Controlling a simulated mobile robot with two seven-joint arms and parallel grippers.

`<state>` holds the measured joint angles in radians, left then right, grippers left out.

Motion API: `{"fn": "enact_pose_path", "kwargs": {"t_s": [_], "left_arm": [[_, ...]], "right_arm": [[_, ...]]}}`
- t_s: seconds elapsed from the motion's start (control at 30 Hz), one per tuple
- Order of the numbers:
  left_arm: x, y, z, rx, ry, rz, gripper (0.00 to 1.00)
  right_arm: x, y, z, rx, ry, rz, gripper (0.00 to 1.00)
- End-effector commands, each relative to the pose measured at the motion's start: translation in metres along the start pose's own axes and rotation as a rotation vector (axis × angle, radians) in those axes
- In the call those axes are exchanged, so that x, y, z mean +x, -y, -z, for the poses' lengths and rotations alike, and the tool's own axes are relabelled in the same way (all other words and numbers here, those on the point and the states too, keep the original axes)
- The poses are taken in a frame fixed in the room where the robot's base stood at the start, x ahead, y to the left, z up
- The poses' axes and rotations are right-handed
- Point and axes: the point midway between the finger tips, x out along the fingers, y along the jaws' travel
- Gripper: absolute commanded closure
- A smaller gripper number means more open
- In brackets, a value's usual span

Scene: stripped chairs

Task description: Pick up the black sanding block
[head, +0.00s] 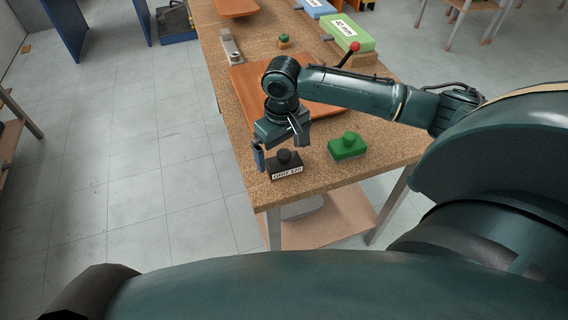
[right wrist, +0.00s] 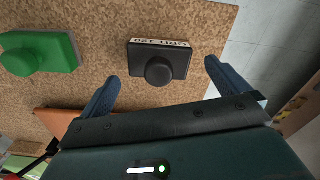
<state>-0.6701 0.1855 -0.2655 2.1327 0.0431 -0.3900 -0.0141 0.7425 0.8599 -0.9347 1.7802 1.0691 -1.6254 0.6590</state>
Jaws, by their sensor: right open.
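The black sanding block (head: 285,170) lies on the cork-coloured bench top near its front left corner. It has a round knob on top and a white label reading "GRIT 120". In the right wrist view the block (right wrist: 175,62) sits ahead of the fingertips, between their lines. My right gripper (head: 279,152) is just behind and above the block. In the right wrist view my right gripper (right wrist: 162,72) is open and empty, with its blue fingers wide apart. My left gripper is not in view.
A green sanding block (head: 347,147) lies right of the black one; it also shows in the right wrist view (right wrist: 38,53). An orange-brown board (head: 325,117) lies behind. Green (head: 348,36) and blue (head: 316,8) boxes stand farther back. The bench edge (head: 262,208) is close.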

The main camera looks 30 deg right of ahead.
Motion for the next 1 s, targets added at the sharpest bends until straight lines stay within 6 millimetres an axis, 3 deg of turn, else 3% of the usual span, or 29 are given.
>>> {"fn": "enact_pose_path", "kwargs": {"t_s": [0.2,0.47,1.0], "left_arm": [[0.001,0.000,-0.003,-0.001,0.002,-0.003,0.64],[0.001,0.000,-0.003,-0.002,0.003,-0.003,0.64],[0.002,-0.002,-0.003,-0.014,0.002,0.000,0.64]], "right_arm": [[0.027,-0.001,0.000,-0.001,0.000,0.000,0.00],[0.030,-0.001,0.000,-0.002,-0.001,0.000,0.00],[0.029,-0.001,0.000,-0.002,-0.002,0.000,0.42]]}}
